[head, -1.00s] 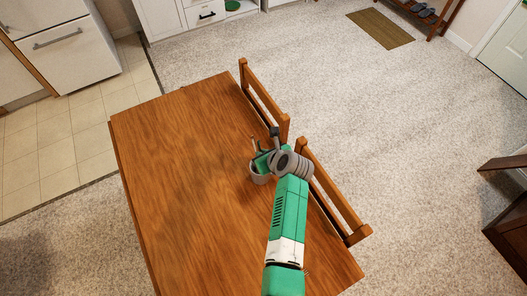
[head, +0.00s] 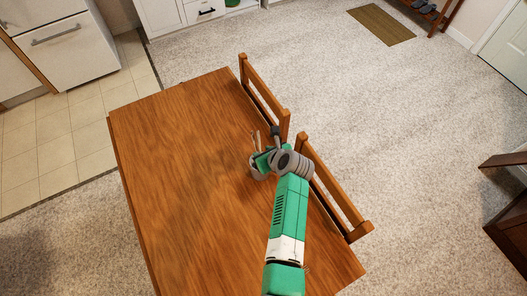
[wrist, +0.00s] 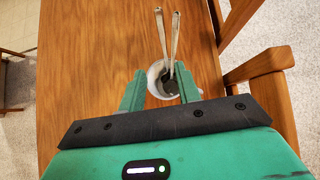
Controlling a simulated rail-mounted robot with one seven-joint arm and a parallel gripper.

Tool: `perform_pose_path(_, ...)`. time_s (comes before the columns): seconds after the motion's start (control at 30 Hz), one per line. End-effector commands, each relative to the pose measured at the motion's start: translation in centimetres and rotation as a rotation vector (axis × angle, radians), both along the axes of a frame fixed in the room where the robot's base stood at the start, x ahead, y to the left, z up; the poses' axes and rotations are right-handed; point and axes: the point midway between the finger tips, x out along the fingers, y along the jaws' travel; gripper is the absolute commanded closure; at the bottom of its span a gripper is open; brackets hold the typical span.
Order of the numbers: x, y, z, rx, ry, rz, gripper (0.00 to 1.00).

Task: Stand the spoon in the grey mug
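The grey mug (wrist: 152,88) stands on the wooden table; in the head view a part of it (head: 256,173) shows beside my gripper. Two slender, pale beige handles (wrist: 168,35) rise from inside the mug and lean away toward the top of the wrist view. Their lower ends reach a dark patch in the mug, so I cannot tell which one is the spoon. My gripper (wrist: 160,90) is open, its two green fingers apart on either side of the mug in the picture. Nothing is clamped between the fingers. My arm hides part of the mug in the head view.
The wooden table (head: 180,150) is bare apart from the mug. Two wooden chairs stand against its right edge, one back (head: 262,90) beyond my gripper and one (head: 335,190) close beside my wrist. Free tabletop lies to the left.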

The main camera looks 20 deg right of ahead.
Motion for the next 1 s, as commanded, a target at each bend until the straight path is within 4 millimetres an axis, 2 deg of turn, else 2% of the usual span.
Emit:
perform_pose_path(0.2,-3.1,-0.4,3.4,-0.003,0.001,0.000,0.67)
perform_pose_path(0.37,-4.7,-0.6,5.0,-0.002,-0.001,0.001,0.67)
perform_pose_path(0.5,-5.2,-0.7,5.3,-0.001,0.000,0.001,0.67)
perform_pose_path(1.0,-5.1,-0.7,5.3,-0.001,0.000,0.001,0.67)
